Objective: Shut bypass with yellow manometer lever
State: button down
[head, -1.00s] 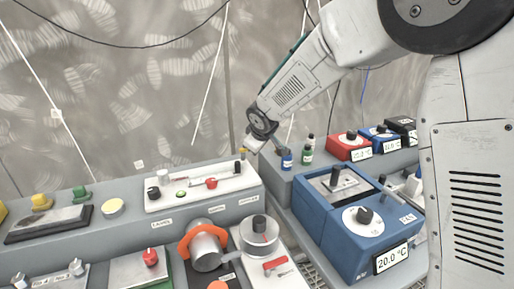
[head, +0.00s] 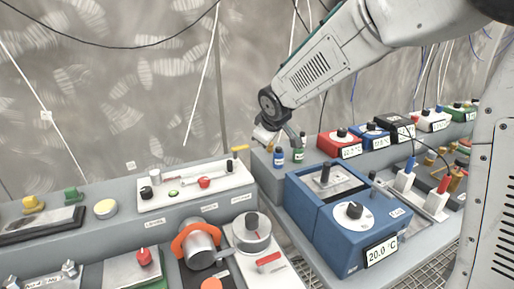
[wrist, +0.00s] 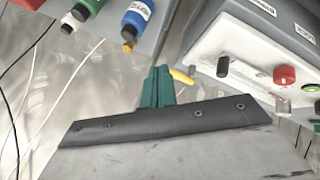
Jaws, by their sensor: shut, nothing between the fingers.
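The yellow lever (head: 240,149) stands at the right end of the white panel (head: 180,191) in the head view. It lies across with its stem below it. In the wrist view the yellow lever (wrist: 182,76) is just right of my green fingertips. My gripper (head: 265,136) is at the end of the arm, a little to the right of the lever in the head view. In the wrist view my gripper (wrist: 157,87) has its fingers together with nothing between them. I cannot tell whether the fingers touch the lever.
The white panel carries a red knob (head: 204,183) and a black knob (head: 146,192). A blue bottle (head: 278,155) and a green bottle (head: 299,154) stand close right of my gripper. A blue heater unit (head: 335,235) is nearer, on the right.

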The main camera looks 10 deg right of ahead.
jog(key=shift+s+d+r, duration=0.25)
jog(key=shift+d+r, duration=0.05)
jog(key=shift+r, duration=0.25)
jog(key=shift+s+d+r, duration=0.25)
jog(key=shift+d+r, duration=0.05)
jog(key=shift+r, duration=0.25)
jog(key=shift+s+d+r, duration=0.25)
jog(key=shift+d+r, duration=0.05)
jog(key=shift+r, duration=0.25)
jog(key=s+d+m+g, duration=0.2)
jog(key=s+d+m, duration=0.1)
jog(key=s, duration=1)
jog(key=s+d+m+g, duration=0.2)
jog(key=s+d+m, duration=0.1)
jog(key=s, duration=1)
jog(key=s+d+m+g, duration=0.2)
jog(key=s+d+m, duration=0.1)
jog(key=s, duration=1)
jog(key=shift+s+d+r, duration=0.2)
jog(key=shift+d+r, duration=0.1)
jog(key=shift+d, duration=0.25)
